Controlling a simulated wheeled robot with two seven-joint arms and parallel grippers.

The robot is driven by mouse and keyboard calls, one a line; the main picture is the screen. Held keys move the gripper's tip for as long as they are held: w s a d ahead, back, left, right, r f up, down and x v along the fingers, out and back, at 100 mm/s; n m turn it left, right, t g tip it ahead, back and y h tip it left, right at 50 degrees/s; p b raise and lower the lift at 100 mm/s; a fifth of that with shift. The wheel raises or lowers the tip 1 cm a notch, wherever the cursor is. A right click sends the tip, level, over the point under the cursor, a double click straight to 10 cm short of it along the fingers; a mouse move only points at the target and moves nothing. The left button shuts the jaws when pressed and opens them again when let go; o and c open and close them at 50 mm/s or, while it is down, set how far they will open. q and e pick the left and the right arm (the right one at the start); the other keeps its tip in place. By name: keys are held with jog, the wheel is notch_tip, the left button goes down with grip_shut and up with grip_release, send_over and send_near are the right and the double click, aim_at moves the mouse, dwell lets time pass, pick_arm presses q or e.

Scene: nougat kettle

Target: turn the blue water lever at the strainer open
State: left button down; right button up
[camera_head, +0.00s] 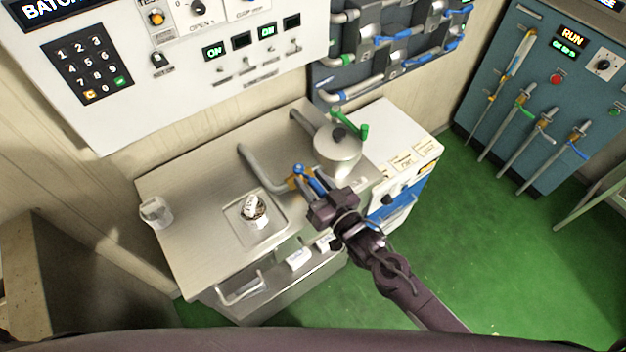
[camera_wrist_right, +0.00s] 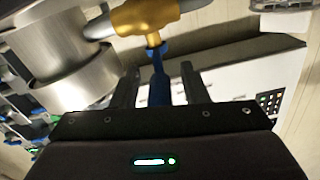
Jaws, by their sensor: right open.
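The blue water lever (camera_head: 310,180) sits on a brass valve (camera_head: 297,182) in the pipe beside the round steel strainer (camera_head: 338,152). In the right wrist view the blue lever (camera_wrist_right: 159,85) hangs from the brass valve body (camera_wrist_right: 146,17) and reaches down between my two fingers. My right gripper (camera_head: 322,196) is open around the lever; its fingers (camera_wrist_right: 160,90) stand apart on either side, with gaps showing. The lever's lower end is hidden by the gripper body. The strainer also shows at left in the wrist view (camera_wrist_right: 75,65). My left gripper is not in view.
A green lever (camera_head: 362,131) stands at the strainer's far side. Green floor is free at right.

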jog(key=shift+c, duration=0.4)
grip_shut()
